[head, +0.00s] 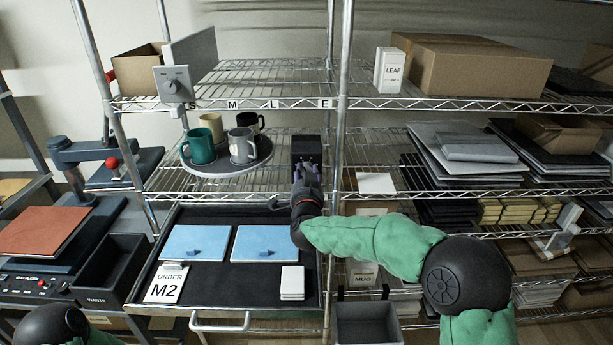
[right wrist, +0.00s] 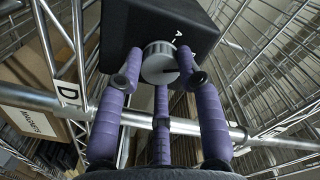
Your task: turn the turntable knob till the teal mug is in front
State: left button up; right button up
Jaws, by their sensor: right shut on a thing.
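The teal mug (head: 200,147) stands at the front left of the round grey turntable (head: 215,171) on the middle shelf. A grey mug (head: 242,147) is at its front right, a cream mug (head: 212,124) and a black mug (head: 256,120) behind. To the right is a black box (head: 306,148). My right gripper (head: 305,180) is at the front of this box. In the right wrist view, my right gripper (right wrist: 160,78) has its purple fingers around the grey turntable knob (right wrist: 159,60) on the box and is shut on it. My left gripper is out of view.
A shelf post (head: 342,130) rises just right of the box. Below is a dark tray (head: 222,220) with two blue panels and an order card reading M2 (head: 164,284). A grey control panel (head: 175,84) hangs above the turntable.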

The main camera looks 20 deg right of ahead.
jog(key=shift+d+r, duration=0.1)
jog(key=shift+r, duration=0.15)
jog(key=o, duration=1.1)
jog(key=shift+o, duration=0.2)
jog(key=shift+f, duration=0.1)
jog(key=v, duration=1.2)
jog(key=shift+f, duration=0.1)
